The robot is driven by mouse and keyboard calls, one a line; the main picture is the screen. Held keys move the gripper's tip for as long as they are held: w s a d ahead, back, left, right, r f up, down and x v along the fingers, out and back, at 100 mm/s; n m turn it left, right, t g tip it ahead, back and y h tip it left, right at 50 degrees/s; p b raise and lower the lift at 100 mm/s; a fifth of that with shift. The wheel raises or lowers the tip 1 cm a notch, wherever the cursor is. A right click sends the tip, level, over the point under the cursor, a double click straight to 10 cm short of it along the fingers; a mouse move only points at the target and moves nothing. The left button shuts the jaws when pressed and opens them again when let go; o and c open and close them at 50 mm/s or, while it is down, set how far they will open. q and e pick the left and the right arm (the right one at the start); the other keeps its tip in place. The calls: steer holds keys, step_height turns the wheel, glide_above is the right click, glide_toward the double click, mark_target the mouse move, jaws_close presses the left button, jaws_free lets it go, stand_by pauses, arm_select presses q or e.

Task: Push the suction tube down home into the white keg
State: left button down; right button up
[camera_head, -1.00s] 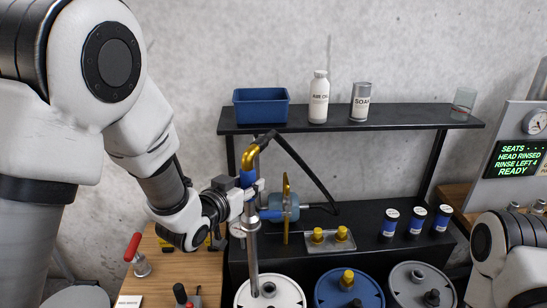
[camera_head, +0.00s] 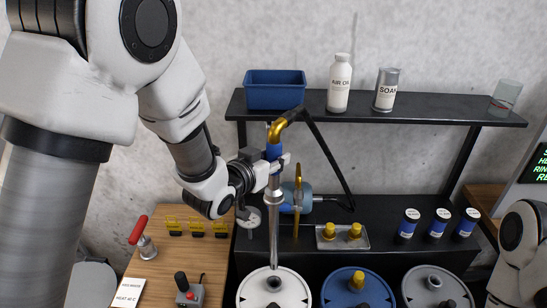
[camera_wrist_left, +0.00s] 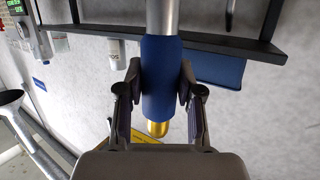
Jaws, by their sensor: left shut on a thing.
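My left gripper (camera_head: 276,161) is shut on the blue sleeve of the suction tube (camera_head: 273,222). The tube hangs nearly upright, with a yellow bent top and a long metal shaft. In the left wrist view the fingers (camera_wrist_left: 158,88) clasp the blue sleeve (camera_wrist_left: 160,70) from both sides. The white keg (camera_head: 250,295) stands at the bottom of the head view, with a round opening in its lid. The tube's lower end shows just above that opening in the picture; I cannot tell whether it has entered it. My right gripper is out of view.
A blue keg (camera_head: 340,295) and a grey keg (camera_head: 455,290) stand to the right. Behind are a black bench with a tray of yellow fittings (camera_head: 343,237) and several blue cans. A shelf (camera_head: 420,116) runs above. A wooden table (camera_head: 190,258) with a red-handled tool is at left.

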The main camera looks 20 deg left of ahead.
arm_select(q)
steer(key=b, duration=0.5)
glide_above(269, 199)
steer(key=w, duration=0.2)
steer(key=f, duration=0.6)
steer(key=shift+d, duration=0.25)
steer(key=shift+w+f+b, duration=0.25)
steer(key=shift+f+b, duration=0.25)
steer(key=shift+f, duration=0.1)
steer(key=shift+s+r, duration=0.1)
steer(key=shift+s, duration=0.05)
steer(key=shift+f+b, duration=1.9)
steer(key=shift+f, duration=0.4)
